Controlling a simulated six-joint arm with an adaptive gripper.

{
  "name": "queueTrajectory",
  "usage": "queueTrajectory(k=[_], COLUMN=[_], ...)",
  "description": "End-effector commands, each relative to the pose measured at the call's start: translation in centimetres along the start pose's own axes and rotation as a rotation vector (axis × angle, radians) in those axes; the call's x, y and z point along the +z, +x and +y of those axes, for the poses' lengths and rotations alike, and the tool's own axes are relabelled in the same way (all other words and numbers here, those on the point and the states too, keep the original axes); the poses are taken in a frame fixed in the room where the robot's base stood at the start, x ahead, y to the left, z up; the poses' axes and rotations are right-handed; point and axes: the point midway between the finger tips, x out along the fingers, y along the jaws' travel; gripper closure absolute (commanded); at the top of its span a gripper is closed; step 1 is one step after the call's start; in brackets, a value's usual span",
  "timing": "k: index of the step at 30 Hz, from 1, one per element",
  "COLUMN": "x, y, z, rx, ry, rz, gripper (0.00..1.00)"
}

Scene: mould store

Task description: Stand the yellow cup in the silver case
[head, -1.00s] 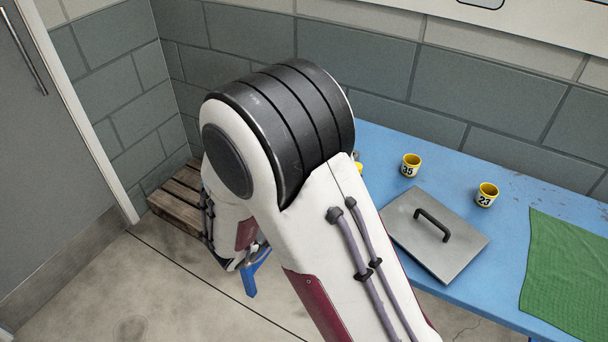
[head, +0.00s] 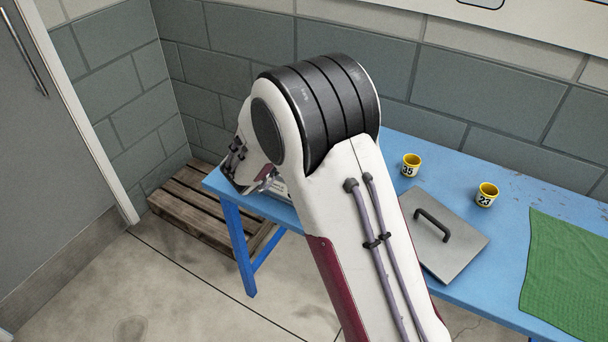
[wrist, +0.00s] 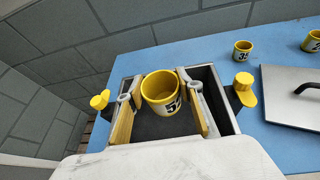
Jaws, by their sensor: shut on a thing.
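In the wrist view a yellow cup (wrist: 160,92) with a black-and-white number label sits between the two yellow-padded fingers of my gripper (wrist: 158,103), which is shut on it. The cup's open mouth faces up and it looks about upright. Behind and below it is the silver case (wrist: 155,126), open, with a dark floor and thin pale rim. The cup is over or within the case opening; its height above the floor cannot be told. In the head view my arm hides the cup and most of the case.
Yellow cups 35 (head: 411,166) and 23 (head: 487,195) stand on the blue table (head: 480,295). A grey lid with a black handle (head: 444,246) lies in front of them. A green cloth (head: 565,270) is at right. A wooden pallet (head: 190,215) is on the floor by the wall.

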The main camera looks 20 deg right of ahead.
Motion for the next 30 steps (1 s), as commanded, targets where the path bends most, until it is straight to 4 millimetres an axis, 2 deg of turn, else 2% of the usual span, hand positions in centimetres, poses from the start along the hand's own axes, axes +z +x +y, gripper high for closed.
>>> queueTrajectory(k=[3,6,18,23,30], x=[1.5,2.1,2.4,1.8,-0.9], y=[1.4,1.9,2.2,2.4,3.5], z=[0.6,0.9,1.0,1.0,0.8], rx=[0.020,0.031,0.037,0.036,0.036], ry=[-0.007,-0.013,-0.016,-0.018,-0.021], rz=[0.000,0.001,0.002,0.003,0.005], gripper=[0.85,0.85,0.85,0.85,0.85])
